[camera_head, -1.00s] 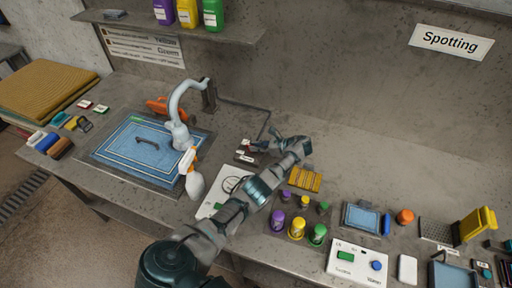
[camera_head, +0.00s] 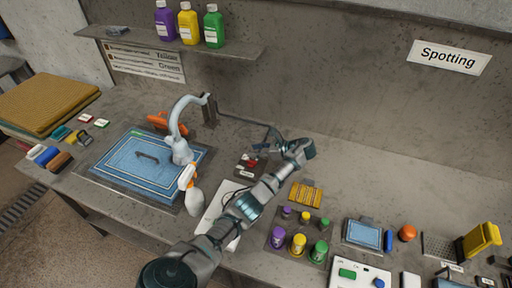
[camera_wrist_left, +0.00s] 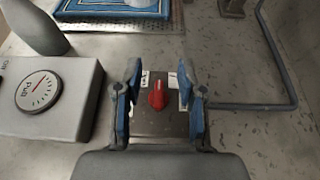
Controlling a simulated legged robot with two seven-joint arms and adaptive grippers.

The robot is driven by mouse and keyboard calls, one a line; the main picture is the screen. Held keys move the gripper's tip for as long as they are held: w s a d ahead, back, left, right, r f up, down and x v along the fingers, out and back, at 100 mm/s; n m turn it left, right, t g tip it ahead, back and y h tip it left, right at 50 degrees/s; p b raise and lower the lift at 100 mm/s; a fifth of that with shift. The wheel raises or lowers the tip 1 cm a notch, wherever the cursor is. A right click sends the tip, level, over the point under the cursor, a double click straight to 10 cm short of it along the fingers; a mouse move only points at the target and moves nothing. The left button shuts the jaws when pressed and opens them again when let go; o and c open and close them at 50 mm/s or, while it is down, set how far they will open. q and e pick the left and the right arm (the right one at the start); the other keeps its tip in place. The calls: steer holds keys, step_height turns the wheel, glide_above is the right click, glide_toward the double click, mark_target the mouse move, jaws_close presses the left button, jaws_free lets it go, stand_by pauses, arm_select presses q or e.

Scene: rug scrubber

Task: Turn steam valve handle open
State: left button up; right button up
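The steam valve has a small red handle (camera_wrist_left: 157,95) on a dark block with white labels. It also shows in the head view as a small red handle (camera_head: 251,163) at the middle of the bench. My left gripper (camera_wrist_left: 160,78) is open, with its two blue-edged fingers on either side of the red handle in the wrist view. I see no contact between the fingers and the handle. In the head view my left gripper (camera_head: 268,145) hangs over the bench beside the valve. My right gripper is not in view.
A bent grey pipe (camera_wrist_left: 290,80) runs on the right. A spray bottle (camera_head: 192,195), a blue mat (camera_head: 120,165) and several colored jars (camera_head: 298,243) stand around my arm.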

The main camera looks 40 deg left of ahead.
arm_select(q)
steer(key=shift+d+r, duration=0.1)
steer(key=shift+r, duration=1.2)
